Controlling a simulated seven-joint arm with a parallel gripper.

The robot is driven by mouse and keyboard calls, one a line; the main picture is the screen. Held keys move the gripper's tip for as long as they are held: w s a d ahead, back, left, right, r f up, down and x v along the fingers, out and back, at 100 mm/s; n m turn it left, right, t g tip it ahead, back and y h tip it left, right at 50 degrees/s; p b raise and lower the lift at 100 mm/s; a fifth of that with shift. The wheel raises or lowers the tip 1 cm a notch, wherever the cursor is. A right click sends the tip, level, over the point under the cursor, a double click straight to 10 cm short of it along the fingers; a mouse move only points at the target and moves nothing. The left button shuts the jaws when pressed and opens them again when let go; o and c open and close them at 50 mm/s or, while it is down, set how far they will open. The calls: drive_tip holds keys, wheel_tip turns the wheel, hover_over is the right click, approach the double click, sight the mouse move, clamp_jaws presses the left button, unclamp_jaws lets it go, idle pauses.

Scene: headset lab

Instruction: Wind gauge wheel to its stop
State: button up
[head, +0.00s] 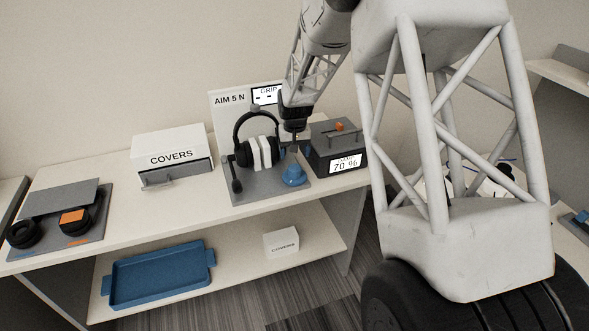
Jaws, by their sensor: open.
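The gauge (224,125) stands on the bench with a back panel reading "AIM 5 N" and a small "GRIP" display showing dashes. A headset (243,127) with white pads sits on its grey base. The blue wheel (293,177) is at the base's front right. My gripper (294,150) points down just above and behind the wheel, right of the headset. It is open, though its fingers are small and dark here. I cannot tell whether it touches anything.
A grey box (338,138) with a "70 %" display and orange knob stands close right of my gripper. A white COVERS drawer box (170,149) is to the left. A blue tray (158,275) is on the lower shelf.

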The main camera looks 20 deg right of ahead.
sight(294, 167)
drive_tip(key=n, duration=0.6)
drive_tip(key=shift+r+n, duration=0.1)
drive_tip(key=shift+n, duration=0.3)
drive_tip(key=n, duration=0.5)
drive_tip(key=shift+f, duration=3.85)
drive_tip(key=c, duration=0.9)
